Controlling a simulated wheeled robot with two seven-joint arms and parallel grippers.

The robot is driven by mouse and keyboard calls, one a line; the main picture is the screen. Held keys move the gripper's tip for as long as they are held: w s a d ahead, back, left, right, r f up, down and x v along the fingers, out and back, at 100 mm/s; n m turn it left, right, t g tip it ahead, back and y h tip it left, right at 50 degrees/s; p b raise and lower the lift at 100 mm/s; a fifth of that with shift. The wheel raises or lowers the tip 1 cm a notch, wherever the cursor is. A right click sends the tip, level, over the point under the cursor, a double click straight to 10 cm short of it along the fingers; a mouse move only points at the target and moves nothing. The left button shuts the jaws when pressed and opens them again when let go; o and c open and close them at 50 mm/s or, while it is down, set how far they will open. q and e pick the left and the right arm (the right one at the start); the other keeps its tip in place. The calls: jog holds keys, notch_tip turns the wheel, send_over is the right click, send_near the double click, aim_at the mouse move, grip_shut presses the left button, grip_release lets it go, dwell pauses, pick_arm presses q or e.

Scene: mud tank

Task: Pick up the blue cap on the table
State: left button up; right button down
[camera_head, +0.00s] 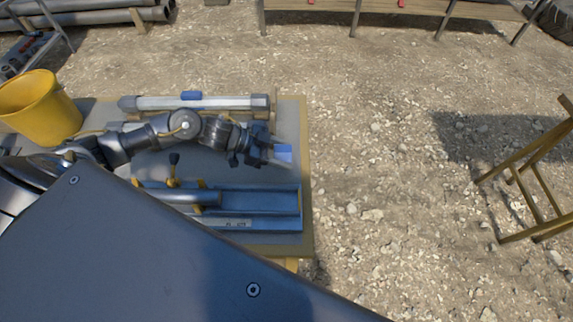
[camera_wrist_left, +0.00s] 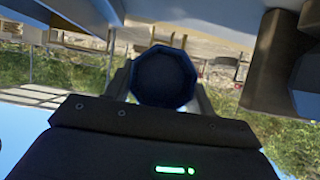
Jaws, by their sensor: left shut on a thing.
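The blue cap (camera_head: 284,152) is at the tip of my left gripper (camera_head: 272,156) in the head view, above the right part of the table (camera_head: 294,118). In the left wrist view the cap (camera_wrist_left: 163,77) shows as a dark blue, many-sided round piece. The fingers of my left gripper (camera_wrist_left: 165,92) are on both sides of it, shut on it. I cannot tell exactly how high it is above the table top. My right gripper is in neither view.
A clear tube with grey ends (camera_head: 200,103) lies along the table's far side. A blue tray (camera_head: 270,202) with a grey cylinder is at the near side. A yellow bucket (camera_head: 40,108) is at the left. A yellow wooden frame (camera_head: 530,185) stands right, beyond free gravel.

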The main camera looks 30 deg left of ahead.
pick_arm(q)
jog(key=a+r, duration=0.1)
jog(key=w+a+r+b, duration=0.1)
jog(key=a+r, duration=0.1)
jog(key=shift+r, duration=0.25)
jog(key=w+a+r+b, duration=0.2)
jog(key=a+r, duration=0.3)
jog(key=a, duration=0.4)
jog(key=shift+b, duration=0.5)
jog(key=shift+w+a, duration=0.1)
